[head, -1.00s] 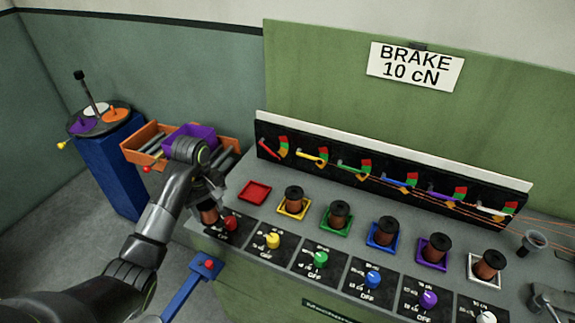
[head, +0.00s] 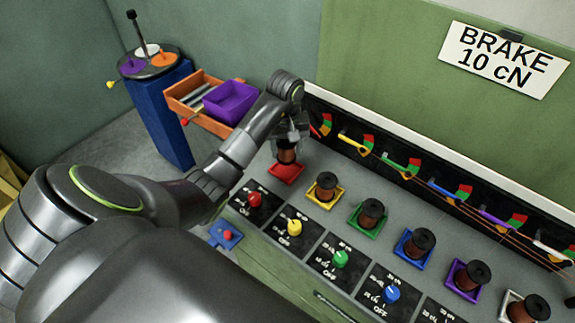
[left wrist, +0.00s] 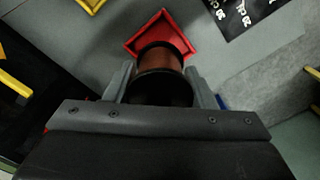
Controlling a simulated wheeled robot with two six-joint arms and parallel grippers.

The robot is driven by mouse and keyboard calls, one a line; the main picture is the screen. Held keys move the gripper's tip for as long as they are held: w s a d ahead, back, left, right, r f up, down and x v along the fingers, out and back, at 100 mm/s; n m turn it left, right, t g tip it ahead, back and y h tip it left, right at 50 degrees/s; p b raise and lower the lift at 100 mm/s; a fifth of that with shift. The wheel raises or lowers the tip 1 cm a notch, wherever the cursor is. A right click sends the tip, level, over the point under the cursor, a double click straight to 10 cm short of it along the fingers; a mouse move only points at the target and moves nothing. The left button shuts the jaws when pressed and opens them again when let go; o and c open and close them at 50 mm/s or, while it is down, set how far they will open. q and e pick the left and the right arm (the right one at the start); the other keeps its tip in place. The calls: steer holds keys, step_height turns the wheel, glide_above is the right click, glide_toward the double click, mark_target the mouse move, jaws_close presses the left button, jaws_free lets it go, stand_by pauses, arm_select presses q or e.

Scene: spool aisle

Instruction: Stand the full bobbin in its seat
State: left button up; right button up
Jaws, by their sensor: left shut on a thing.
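My left gripper (head: 290,138) is shut on the full bobbin (head: 287,155), a copper-wound spool with a dark flange. It holds the bobbin upright at the red seat (head: 285,173), a square tray at the left end of the row. In the left wrist view the bobbin (left wrist: 160,57) is between the two grey fingers (left wrist: 160,85), and its far end overlaps the red seat (left wrist: 183,43). I cannot tell whether the bobbin touches the seat floor. My right gripper is not in view.
Bobbins stand in yellow (head: 325,187), green (head: 370,214), blue (head: 415,245), purple (head: 467,276) and white (head: 526,308) seats to the right. Coloured knobs (head: 294,228) line the front. Gauges (head: 400,167) with threads stand behind. An orange drawer box (head: 196,90) is at the left.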

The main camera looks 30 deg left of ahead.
mark_target(286, 159)
arm_select(q)
steer(key=shift+w+f, duration=0.1)
steer(key=shift+f, duration=0.75)
steer(key=shift+f+b, duration=0.45)
steer(key=shift+f, duration=0.35)
steer(key=shift+f+p, duration=0.35)
steer(key=shift+f, duration=0.85)
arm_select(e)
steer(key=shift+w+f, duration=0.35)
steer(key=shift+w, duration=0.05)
